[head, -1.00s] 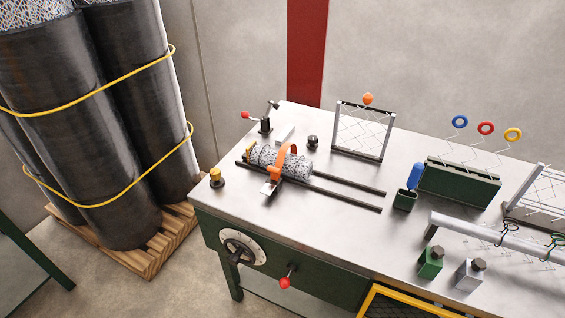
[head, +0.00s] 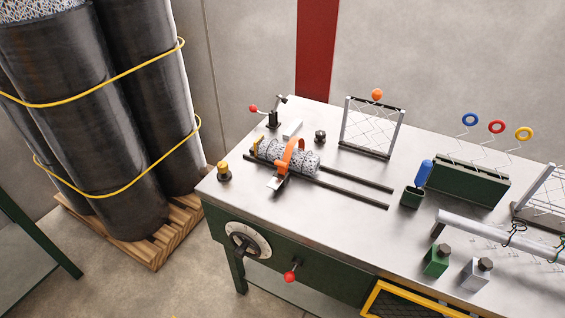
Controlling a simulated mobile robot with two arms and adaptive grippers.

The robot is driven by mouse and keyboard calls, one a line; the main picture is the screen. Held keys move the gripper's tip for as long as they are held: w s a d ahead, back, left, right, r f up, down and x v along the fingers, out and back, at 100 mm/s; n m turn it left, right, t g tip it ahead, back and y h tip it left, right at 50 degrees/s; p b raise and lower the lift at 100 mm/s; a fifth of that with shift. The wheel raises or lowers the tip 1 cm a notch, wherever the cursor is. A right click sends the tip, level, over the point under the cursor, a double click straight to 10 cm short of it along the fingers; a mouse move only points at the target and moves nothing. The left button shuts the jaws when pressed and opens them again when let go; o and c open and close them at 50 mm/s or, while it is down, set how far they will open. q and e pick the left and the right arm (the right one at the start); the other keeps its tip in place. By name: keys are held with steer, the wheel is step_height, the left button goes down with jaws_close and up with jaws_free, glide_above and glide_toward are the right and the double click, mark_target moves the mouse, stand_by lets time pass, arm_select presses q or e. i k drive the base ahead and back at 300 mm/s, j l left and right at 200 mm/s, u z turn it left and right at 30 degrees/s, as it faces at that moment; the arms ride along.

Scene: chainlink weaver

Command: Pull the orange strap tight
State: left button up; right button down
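The orange strap (head: 291,150) loops over a short roll of chain-link mesh (head: 305,160) on the bench, left of the middle in the head view. The roll lies across two dark parallel rails (head: 350,184). A small pale metal piece (head: 276,182) sits at the strap's near lower end, and an orange part of the strap reaches down to it. Whether the strap is slack or tight on the roll I cannot tell. Neither of my grippers is in view.
The metal bench top (head: 335,225) has clear room in front of the rails. Behind the rails is a mesh frame (head: 371,128); to the right is a green rack (head: 462,180). Tall wrapped rolls (head: 95,130) stand left on a pallet.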

mark_target(281, 165)
steer(key=k+l+z, duration=0.15)
steer(key=l, duration=0.75)
steer(key=l+z, duration=0.15)
steer(key=l, duration=0.75)
steer(key=k, duration=0.05)
